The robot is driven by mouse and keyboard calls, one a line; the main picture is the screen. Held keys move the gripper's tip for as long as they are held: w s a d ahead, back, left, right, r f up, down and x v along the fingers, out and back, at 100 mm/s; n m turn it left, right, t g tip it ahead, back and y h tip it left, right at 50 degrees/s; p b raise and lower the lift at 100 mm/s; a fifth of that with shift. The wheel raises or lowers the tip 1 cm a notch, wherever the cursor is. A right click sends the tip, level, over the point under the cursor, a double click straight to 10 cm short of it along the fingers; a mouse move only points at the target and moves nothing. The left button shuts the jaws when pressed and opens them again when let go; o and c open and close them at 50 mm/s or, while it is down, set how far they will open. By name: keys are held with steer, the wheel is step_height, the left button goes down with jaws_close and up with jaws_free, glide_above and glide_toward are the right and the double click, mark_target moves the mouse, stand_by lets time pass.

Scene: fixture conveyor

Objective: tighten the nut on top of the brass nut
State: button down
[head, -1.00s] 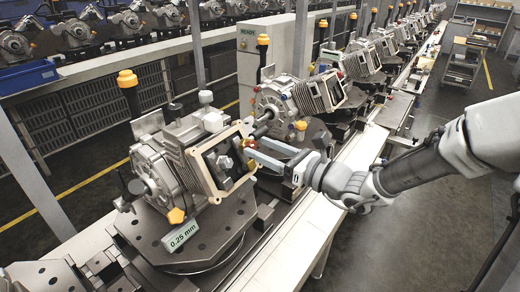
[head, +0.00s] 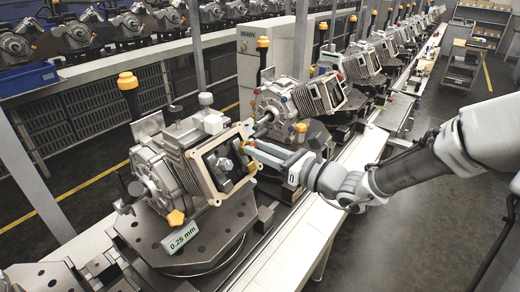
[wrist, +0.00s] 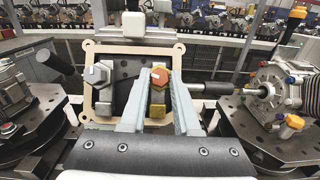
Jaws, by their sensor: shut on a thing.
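A copper-orange hex nut (wrist: 159,76) sits in the wrist view between the fingertips of my gripper (wrist: 160,84). The fingers are closed on its two sides. In the head view my gripper (head: 250,147) reaches in from the right to the upper right part of the housing (head: 163,165). The nuts are too small there to tell apart.
A large silver hex bolt head (wrist: 97,75) stands left of my fingers inside the frame. Another engine (head: 300,95) stands behind on the line. The aisle floor (head: 400,230) on the right is clear.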

steer(key=m+p, duration=0.1)
steer(key=m+t+h+p, duration=0.1)
steer(key=m+p, duration=0.1)
steer(key=shift+s+a+r+m, duration=0.15)
steer(key=shift+r+m, duration=0.05)
steer(key=shift+m, duration=0.1)
steer(key=m+h+p, duration=0.1)
steer(key=m, duration=0.1)
steer(key=m+t+h+p, duration=0.1)
steer(key=m+p, duration=0.1)
steer(key=shift+s+a+m+t+h, duration=0.1)
steer(key=shift+m+t+h, duration=0.2)
steer(key=shift+h, duration=0.1)
steer(key=m+h+p, duration=0.2)
steer(key=m+p, duration=0.1)
steer(key=p, duration=0.2)
steer(key=shift+r+m+p, duration=0.1)
steer(key=shift+m+p, duration=0.2)
steer(key=shift+p, duration=0.5)
steer(key=shift+f+m+h+p, duration=0.2)
steer(key=shift+m+h+p, duration=0.1)
steer(key=shift+m+p, duration=0.45)
steer(key=c, duration=0.6)
jaws_free()
steer(key=shift+c, duration=0.2)
